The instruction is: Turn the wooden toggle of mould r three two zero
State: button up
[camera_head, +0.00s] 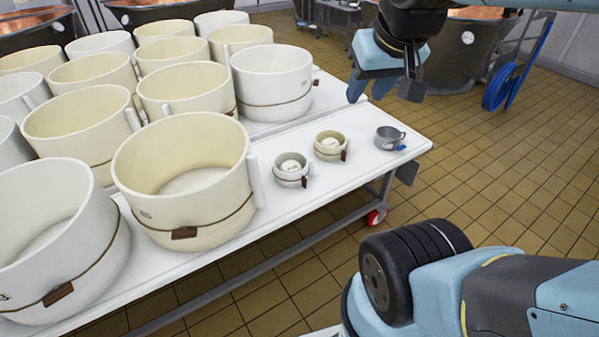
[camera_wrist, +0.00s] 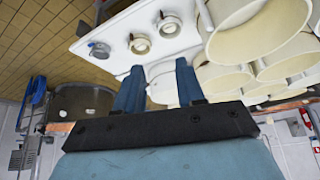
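Several large cream moulds with cords around them stand on the white table. Brown wooden toggles show on the front mould (camera_head: 184,233) and on the left front mould (camera_head: 58,294). Two small moulds, one greyish (camera_head: 291,172) and one cream (camera_head: 329,148), also have brown toggles (camera_head: 305,182) (camera_head: 344,156). The number r three two zero is not readable on any mould. My gripper (camera_head: 366,91) is above the table's far right side, apart from the moulds. In the wrist view its two blue fingers (camera_wrist: 159,88) are spread, with nothing held between them.
A grey metal cup (camera_head: 389,138) with a blue tag stands at the right corner of the white table (camera_head: 270,222). Copper vats (camera_head: 465,45) and a blue hose reel (camera_head: 497,88) are behind.

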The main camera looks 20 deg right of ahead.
jog(key=w+d+f+t, duration=0.15)
jog(key=w+f, duration=0.25)
jog(key=w, duration=0.5)
jog(key=w+d+f+t, duration=0.1)
jog(key=w+d+f, duration=0.25)
jog(key=w, duration=0.55)
jog(key=n+t+y, duration=0.4)
jog(key=t+y, duration=0.1)
send_over(306, 182)
jog(key=s+d, duration=0.4)
jog(key=s, duration=0.8)
notch_tip(306, 182, down, 44)
jog(key=f, duration=0.1)
jog(key=shift+g, duration=0.25)
jog(key=x, duration=1.3)
jog(key=shift+w+d, duration=0.2)
jog(key=shift+w, duration=0.15)
